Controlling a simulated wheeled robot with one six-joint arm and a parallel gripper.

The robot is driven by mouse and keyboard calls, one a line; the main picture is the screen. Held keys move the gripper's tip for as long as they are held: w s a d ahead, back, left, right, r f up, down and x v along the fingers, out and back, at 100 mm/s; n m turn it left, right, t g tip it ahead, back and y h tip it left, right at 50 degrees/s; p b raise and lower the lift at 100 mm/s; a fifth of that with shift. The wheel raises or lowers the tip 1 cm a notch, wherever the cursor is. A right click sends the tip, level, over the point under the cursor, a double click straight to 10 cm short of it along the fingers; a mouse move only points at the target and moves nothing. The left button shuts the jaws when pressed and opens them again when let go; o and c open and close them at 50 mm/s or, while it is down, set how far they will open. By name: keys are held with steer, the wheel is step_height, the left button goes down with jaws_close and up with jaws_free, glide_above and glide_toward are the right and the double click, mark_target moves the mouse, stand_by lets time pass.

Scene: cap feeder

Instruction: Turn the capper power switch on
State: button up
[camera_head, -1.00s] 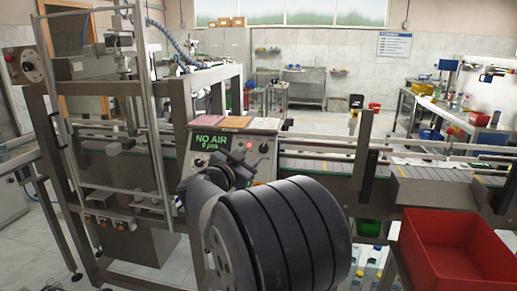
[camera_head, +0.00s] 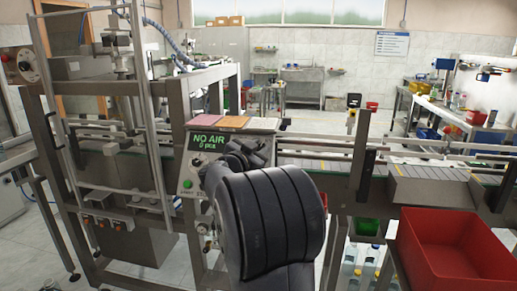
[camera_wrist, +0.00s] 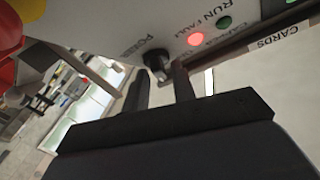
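The capper control panel (camera_head: 188,163) shows a lit "NO AIR 0 psi" display (camera_head: 209,142) in the head view. The black power switch knob (camera_wrist: 157,62) is on the grey panel face in the wrist view, beside a partly legible label. In the head view my arm hides it. My gripper (camera_wrist: 161,68) is open, with its two dark fingers apart and the knob at the gap between their tips. I cannot tell whether either finger touches it. In the head view my gripper (camera_head: 247,157) is in front of the panel's right side.
A lit red lamp (camera_wrist: 197,39) and a green lamp (camera_wrist: 224,22) are near the knob. A red and yellow part (camera_wrist: 8,30) is at the wrist view's upper left. Colored cards (camera_head: 234,122) lie on the panel top. A red bin (camera_head: 455,247) is at right; the conveyor (camera_head: 325,167) runs behind.

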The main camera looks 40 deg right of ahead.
steer(key=c, duration=0.3)
steer(key=shift+r+p, duration=0.15)
steer(key=shift+p, duration=0.45)
steer(key=shift+m+g+p, duration=0.4)
steer(key=shift+m+p, duration=0.1)
steer(key=shift+p, duration=0.05)
steer(key=shift+f, duration=0.2)
steer(key=o, duration=0.7)
steer(key=shift+c, duration=0.2)
